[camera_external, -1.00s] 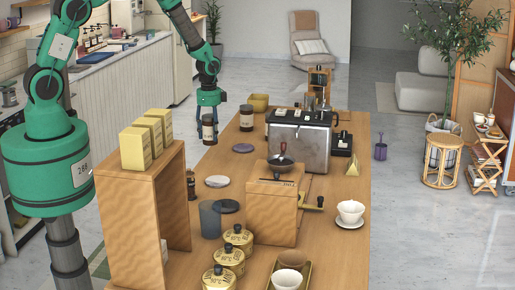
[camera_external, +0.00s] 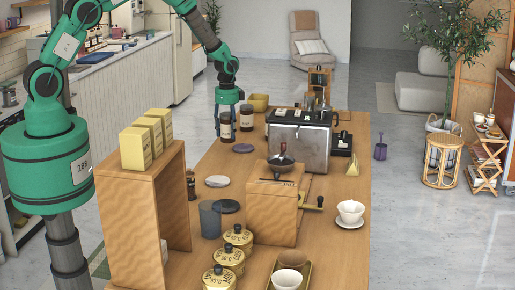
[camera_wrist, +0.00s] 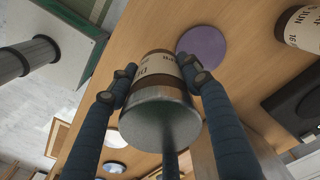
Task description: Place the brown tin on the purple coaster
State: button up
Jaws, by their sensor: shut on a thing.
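My gripper (camera_external: 227,112) is shut on a brown tin (camera_external: 226,127) with a cream label, and holds it upright over the far left part of the table. In the wrist view the tin (camera_wrist: 160,119) sits between the fingers of my gripper (camera_wrist: 153,84), with its metal end facing the camera. The purple coaster (camera_external: 243,148) lies flat and bare on the table, nearer the external camera and a little right of the tin. The coaster (camera_wrist: 203,46) also shows just beyond the tin in the wrist view. Whether the tin touches the table is unclear.
A similar brown tin (camera_external: 246,117) stands close to the right of the held one. The coffee machine (camera_external: 299,140) is right of the coaster. A yellow box (camera_external: 259,102) stands behind.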

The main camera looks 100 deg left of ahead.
jog(key=w+a, duration=0.3)
jog(key=w+a+p, duration=0.1)
jog(key=w+a, duration=0.1)
jog(key=shift+w+a+f, duration=0.25)
jog(key=shift+f, duration=0.1)
jog(key=shift+f+p, duration=0.35)
jog(key=shift+f, duration=1.4)
jog(key=shift+f, duration=0.15)
jog(key=o, duration=1.4)
notch_tip(320, 180, up, 12)
jog(key=shift+r+b, duration=0.15)
jog(key=shift+b, duration=0.75)
